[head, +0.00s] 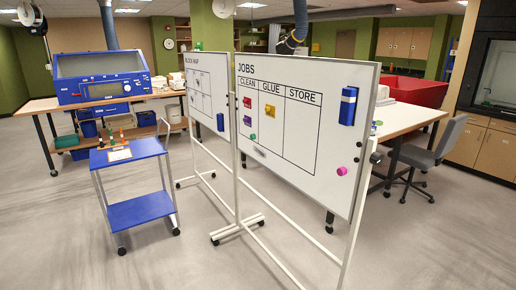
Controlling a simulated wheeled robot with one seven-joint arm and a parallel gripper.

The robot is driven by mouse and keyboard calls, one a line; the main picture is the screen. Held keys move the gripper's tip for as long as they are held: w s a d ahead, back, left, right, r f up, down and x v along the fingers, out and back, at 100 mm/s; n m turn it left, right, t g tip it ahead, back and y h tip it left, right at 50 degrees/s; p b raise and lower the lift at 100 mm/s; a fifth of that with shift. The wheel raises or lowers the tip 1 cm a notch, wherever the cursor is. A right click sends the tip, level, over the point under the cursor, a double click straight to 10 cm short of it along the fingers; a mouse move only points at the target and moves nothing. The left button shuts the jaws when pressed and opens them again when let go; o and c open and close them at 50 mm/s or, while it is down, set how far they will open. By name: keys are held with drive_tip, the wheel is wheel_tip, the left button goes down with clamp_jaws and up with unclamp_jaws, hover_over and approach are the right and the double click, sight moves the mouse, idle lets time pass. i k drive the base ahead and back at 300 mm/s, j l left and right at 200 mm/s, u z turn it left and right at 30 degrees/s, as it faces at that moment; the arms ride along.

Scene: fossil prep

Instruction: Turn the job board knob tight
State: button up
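The job board (322,140) is a white board on a wheeled white stand, headed JOBS with columns CLEAN, GLUE and STORE. It stands right of centre in the head view, angled to me. A dark knob (376,157) sits at its right edge, on the frame at about the board's lower part. It is small, and I cannot tell how tight it is. My gripper is not in view.
A second whiteboard (206,92) stands behind to the left. A blue cart (140,213) is at left, a grey chair (428,152) and white-topped table (408,121) at right. Floor in front and at right front is clear. The stand's feet (238,230) stick out.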

sight(376, 159)
drive_tip(key=i+l+u, duration=0.3)
drive_tip(key=l, duration=0.35)
drive_tip(key=i+l+u, duration=0.15)
drive_tip(key=l, duration=0.2)
drive_tip(key=i+l+u, duration=0.15)
drive_tip(key=l, duration=0.25)
drive_tip(key=i, duration=0.05)
